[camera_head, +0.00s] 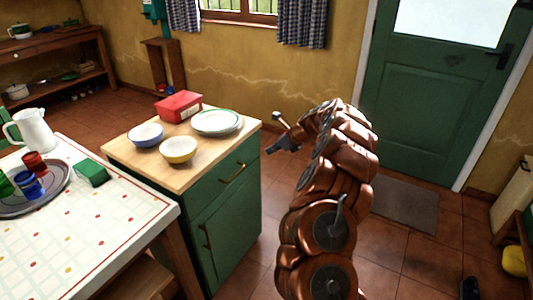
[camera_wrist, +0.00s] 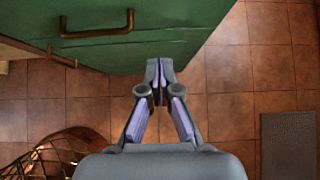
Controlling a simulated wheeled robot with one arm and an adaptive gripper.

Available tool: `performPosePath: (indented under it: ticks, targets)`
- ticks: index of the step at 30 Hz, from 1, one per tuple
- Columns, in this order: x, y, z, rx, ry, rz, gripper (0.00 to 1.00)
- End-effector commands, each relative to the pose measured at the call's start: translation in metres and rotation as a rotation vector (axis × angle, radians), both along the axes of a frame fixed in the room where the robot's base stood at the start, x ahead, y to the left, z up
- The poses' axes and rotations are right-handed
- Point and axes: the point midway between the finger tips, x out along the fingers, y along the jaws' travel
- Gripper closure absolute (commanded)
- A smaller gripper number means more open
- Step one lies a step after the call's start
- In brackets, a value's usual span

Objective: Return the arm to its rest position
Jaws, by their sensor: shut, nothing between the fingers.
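My gripper (camera_head: 284,145) is at the end of my copper-coloured arm, just right of the green cabinet in the head view. It is empty. In the wrist view my gripper (camera_wrist: 159,72) has its fingertips together, with the tiled floor and the cabinet's green front behind them. My arm is raised and bent in the head view, with the gripper at its left side.
The green cabinet (camera_head: 236,212) carries a blue bowl (camera_head: 146,136), a yellow bowl (camera_head: 178,150), a plate (camera_head: 217,122) and a red box (camera_head: 178,106). A table (camera_head: 105,232) stands at left.

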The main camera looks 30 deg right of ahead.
Motion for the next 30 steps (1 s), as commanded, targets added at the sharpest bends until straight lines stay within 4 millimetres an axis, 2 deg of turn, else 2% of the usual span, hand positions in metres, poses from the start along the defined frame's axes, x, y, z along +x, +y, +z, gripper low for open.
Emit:
performPosePath:
  ticks: [4,15,23,26,30]
  targets:
    - [-0.005,-0.003,0.006,0.001,-0.001,0.000,1.00]
    - [-0.006,-0.002,0.007,-0.001,0.000,0.004,1.00]
    - [-0.016,0.078,0.062,-0.069,-0.062,0.267,1.00]
    - [-0.029,0.117,0.088,-0.114,-0.097,0.407,1.00]
    - [-0.056,0.171,0.124,-0.190,-0.150,0.619,1.00]
